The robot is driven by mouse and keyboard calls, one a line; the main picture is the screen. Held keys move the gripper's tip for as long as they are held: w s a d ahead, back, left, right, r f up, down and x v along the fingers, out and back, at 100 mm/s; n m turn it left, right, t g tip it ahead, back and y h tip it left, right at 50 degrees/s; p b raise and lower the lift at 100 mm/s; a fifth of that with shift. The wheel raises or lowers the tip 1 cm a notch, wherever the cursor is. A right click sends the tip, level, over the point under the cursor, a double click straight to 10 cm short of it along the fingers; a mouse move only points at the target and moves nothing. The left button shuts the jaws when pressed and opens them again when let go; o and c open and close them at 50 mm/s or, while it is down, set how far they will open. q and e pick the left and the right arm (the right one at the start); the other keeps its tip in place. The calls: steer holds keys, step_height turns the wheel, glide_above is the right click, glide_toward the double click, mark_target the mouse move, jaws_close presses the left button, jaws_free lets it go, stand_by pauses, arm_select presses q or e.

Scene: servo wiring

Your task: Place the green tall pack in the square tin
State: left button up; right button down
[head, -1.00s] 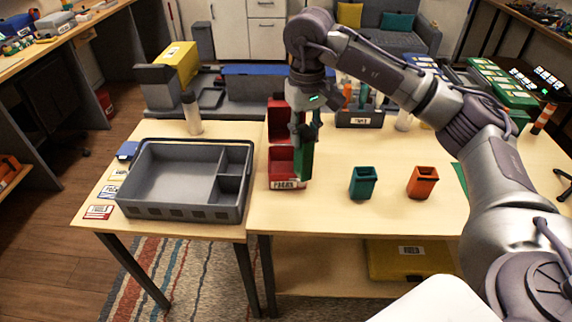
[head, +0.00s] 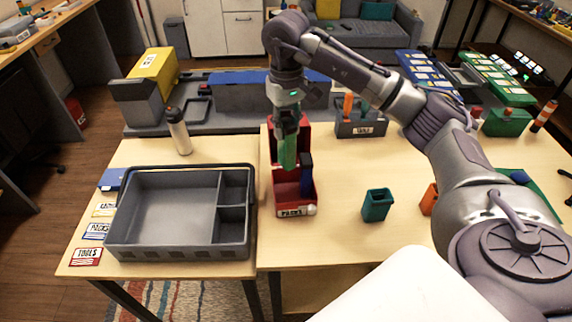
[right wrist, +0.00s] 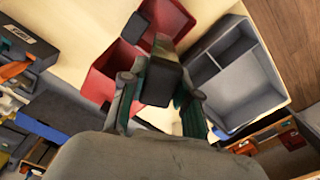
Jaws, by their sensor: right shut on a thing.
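The green tall pack (head: 289,150) is upright in my right gripper (head: 288,128), over the red two-part bin labelled PACKS (head: 292,211). In the right wrist view the pack (right wrist: 160,84) sits between the two fingers of my right gripper (right wrist: 158,102), its dark end towards the camera. A dark blue pack (head: 306,178) stands in the red bin beside it. I cannot tell for sure which thing is the square tin. A teal open-topped square container (head: 376,205) stands on the table to the right. An orange one (head: 429,199) is partly hidden by my arm. My left gripper is not in view.
A grey compartment tray (head: 180,253) fills the left table, empty. A bottle (head: 178,131) stands behind it, and label cards (head: 90,256) lie at its left. A grey TOOLS holder (head: 361,122) stands at the back. Table between red bin and teal container is clear.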

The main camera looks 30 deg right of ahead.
mark_target(286, 162)
step_height(286, 162, down, 4)
steer(key=shift+f+p, duration=0.25)
steer(key=shift+p, duration=0.3)
steer(key=f, duration=0.3)
steer(key=shift+w+d+p, duration=0.1)
steer(key=shift+w+p, duration=0.15)
steer(key=shift+p, duration=0.05)
steer(key=shift+f, duration=0.45)
step_height(286, 162, down, 3)
steer(key=shift+f+p, duration=0.1)
steer(key=shift+p, duration=0.6)
steer(key=shift+f, duration=0.25)
steer(key=c, duration=1.1)
jaws_free()
steer(key=shift+c, duration=0.2)
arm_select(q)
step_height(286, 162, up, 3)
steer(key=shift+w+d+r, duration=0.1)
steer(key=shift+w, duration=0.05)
